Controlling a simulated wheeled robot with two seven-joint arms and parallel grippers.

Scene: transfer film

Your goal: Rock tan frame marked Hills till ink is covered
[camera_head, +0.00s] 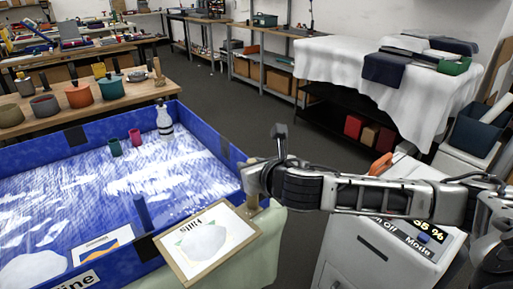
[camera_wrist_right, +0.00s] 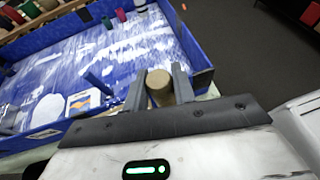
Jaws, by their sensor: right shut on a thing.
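The tan frame (camera_head: 172,263) marked Hills lies at the near right corner of the blue tray (camera_head: 215,140), its label reading upside down. Its white sheet shows a pale grey patch (camera_head: 203,240) with a little green at its edges. My right gripper (camera_head: 252,182) is at the frame's far right corner. In the right wrist view its fingers (camera_wrist_right: 159,92) are shut on a round tan handle (camera_wrist_right: 159,82). The frame itself is not clear in that view, and whether it touches the surface below cannot be told. My left gripper is not in view.
The tray holds streaky blue-white liquid, a white bottle (camera_head: 164,118), small green (camera_head: 114,147) and red (camera_head: 135,137) cups, and a picture card (camera_head: 103,246). Pots stand on a wooden table (camera_head: 140,90) behind. A white machine (camera_head: 365,250) stands at right, with dark floor between.

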